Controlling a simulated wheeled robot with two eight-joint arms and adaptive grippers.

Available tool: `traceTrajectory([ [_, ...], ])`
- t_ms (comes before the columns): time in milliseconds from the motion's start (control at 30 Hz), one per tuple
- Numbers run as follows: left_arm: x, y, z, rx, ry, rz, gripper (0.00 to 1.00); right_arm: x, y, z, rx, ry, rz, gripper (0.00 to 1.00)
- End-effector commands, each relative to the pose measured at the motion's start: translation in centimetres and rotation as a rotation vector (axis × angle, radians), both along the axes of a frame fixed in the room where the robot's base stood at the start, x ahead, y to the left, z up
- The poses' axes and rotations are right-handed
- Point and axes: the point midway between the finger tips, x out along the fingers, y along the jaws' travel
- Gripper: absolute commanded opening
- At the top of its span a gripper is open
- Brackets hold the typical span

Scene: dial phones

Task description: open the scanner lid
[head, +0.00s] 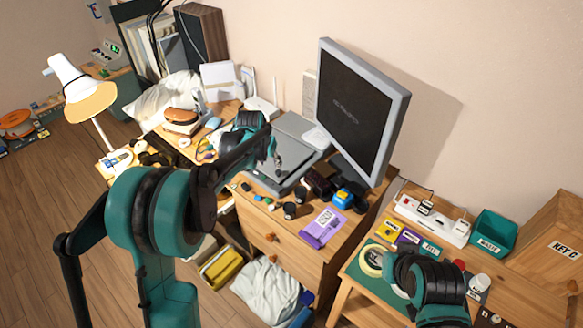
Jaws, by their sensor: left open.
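The scanner (297,133) is a flat grey box on the wooden desk, left of the monitor. Its lid looks lying flat, though my left arm and gripper cover part of its left side. My left gripper (277,161) is open and empty, over the scanner's left part near its front edge. I cannot tell whether its fingertips touch the lid. My right arm (430,284) shows at the bottom right over the low table, and its fingers are not visible.
The monitor (355,105) stands close at the scanner's right. Small dark jars (290,210), a blue-and-yellow item (342,198) and a purple packet (323,227) lie in front. A white router (262,107) is behind. A desk lamp (85,95) stands at the left.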

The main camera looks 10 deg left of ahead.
Motion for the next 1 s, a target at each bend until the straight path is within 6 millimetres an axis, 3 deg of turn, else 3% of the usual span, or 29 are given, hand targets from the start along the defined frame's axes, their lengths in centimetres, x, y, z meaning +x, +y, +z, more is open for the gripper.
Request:
traceTrajectory([
  [100, 1.5, -0.1, -1.8, 0.0, 0.011, -0.01, 0.42, 0.0, 0.0, 0.0, 0.0, 0.0, 0.0, 0.4],
  [267, 2.2, -0.2, -3.2, 0.0, 0.014, -0.013, 0.42, 0.0, 0.0, -0.4, 0.0, 0.0, 0.0, 0.4],
  [600, 4.2, -0.6, -8.2, 0.0, 0.014, -0.013, 0.42, 0.0, 0.0, -2.2, 0.0, 0.0, 0.0, 0.4],
  [767, 4.7, -0.7, -9.4, 0.0, 0.014, -0.013, 0.42, 0.0, 0.0, -2.6, 0.0, 0.0, 0.0, 0.4],
  [1000, 4.8, -0.7, -9.5, 0.0, 0.014, -0.013, 0.42, 0.0, 0.0, -2.5, 0.0, 0.0, 0.0, 0.4],
])
